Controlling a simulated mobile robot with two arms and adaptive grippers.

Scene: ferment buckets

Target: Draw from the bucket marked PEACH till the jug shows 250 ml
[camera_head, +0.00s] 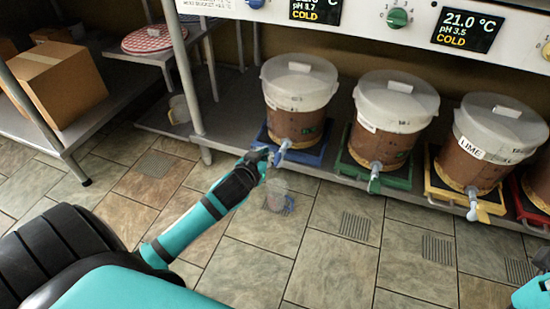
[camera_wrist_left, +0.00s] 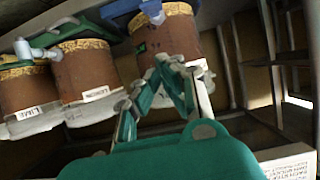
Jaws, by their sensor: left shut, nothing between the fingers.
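Several brown buckets with whitish lids stand in a row on a low shelf. The left bucket (camera_head: 295,122) is on a blue tray, the middle bucket (camera_head: 383,145) on a green tray, and the right bucket (camera_head: 483,162), marked LIME, on a yellow tray. No PEACH label is readable. My left gripper (camera_head: 262,155) is shut and empty, beside the tap (camera_head: 284,147) of the left bucket. In the left wrist view its fingers (camera_wrist_left: 174,72) are in front of that bucket (camera_wrist_left: 165,38). A clear jug (camera_head: 277,192) shows below that tap; its level and marks are unreadable.
A control panel (camera_head: 420,22) with knobs and displays runs above the buckets. A red tray (camera_head: 520,200) is at the right edge. A cardboard box (camera_head: 55,85) and a pale cup (camera_head: 179,109) are at left. A shelf post (camera_head: 187,75) stands left of the buckets.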

